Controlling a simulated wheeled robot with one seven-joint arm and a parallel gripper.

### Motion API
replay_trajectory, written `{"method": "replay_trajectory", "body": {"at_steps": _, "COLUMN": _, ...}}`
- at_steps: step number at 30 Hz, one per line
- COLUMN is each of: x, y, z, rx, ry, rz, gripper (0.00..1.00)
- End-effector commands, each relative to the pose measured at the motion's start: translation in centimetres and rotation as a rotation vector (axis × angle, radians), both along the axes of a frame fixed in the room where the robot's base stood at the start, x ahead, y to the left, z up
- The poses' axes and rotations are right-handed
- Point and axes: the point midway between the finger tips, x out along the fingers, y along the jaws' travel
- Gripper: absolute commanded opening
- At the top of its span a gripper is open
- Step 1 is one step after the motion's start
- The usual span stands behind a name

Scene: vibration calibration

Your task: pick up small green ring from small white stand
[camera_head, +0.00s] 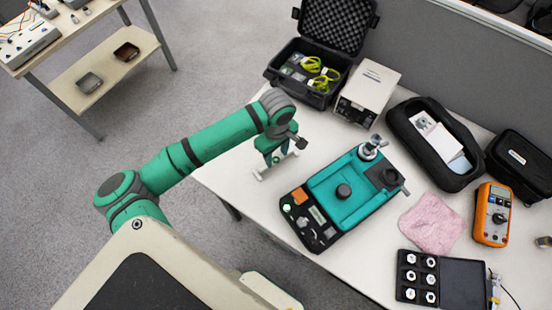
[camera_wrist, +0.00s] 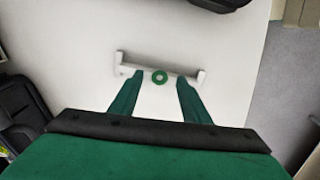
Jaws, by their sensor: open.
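The small green ring (camera_wrist: 160,77) shows in the wrist view, on or just in front of the middle of the small white stand's bar; I cannot tell exactly how it is held. The small white stand (camera_wrist: 194,75) is a pale bar with upright ends on the white table. In the head view the stand (camera_head: 262,175) shows partly beneath my gripper, and the ring is hidden or too small to make out. My gripper (camera_wrist: 160,80) is open, with its two green fingers on either side of the ring. It appears empty.
A teal calibration device (camera_head: 345,205) stands right of my gripper. An open black case (camera_head: 325,45) and a beige box (camera_head: 368,88) are behind. A pink cloth (camera_head: 432,222) and orange multimeter (camera_head: 493,214) lie farther right. The table's left edge is near the stand.

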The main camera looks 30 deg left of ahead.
Motion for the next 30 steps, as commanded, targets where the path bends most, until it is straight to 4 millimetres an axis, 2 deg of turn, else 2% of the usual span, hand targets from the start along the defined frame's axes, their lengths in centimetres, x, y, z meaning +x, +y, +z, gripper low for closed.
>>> {"method": "replay_trajectory", "body": {"at_steps": 4, "x": 0.01, "y": 0.03, "z": -0.71, "rx": 0.001, "ry": -0.001, "rz": 0.000, "gripper": 0.43}}
{"method": "replay_trajectory", "body": {"at_steps": 18, "x": 0.02, "y": 0.03, "z": -0.85, "rx": 0.001, "ry": -0.001, "rz": 0.001, "gripper": 0.43}}
{"method": "replay_trajectory", "body": {"at_steps": 19, "x": 0.02, "y": 0.04, "z": -0.84, "rx": 0.001, "ry": -0.001, "rz": 0.001, "gripper": 0.38}}
{"method": "replay_trajectory", "body": {"at_steps": 24, "x": 0.01, "y": 0.05, "z": -0.83, "rx": 0.001, "ry": -0.001, "rz": 0.000, "gripper": 0.00}}
{"method": "replay_trajectory", "body": {"at_steps": 30, "x": 0.01, "y": 0.04, "z": -0.83, "rx": 0.001, "ry": -0.001, "rz": 0.000, "gripper": 0.00}}
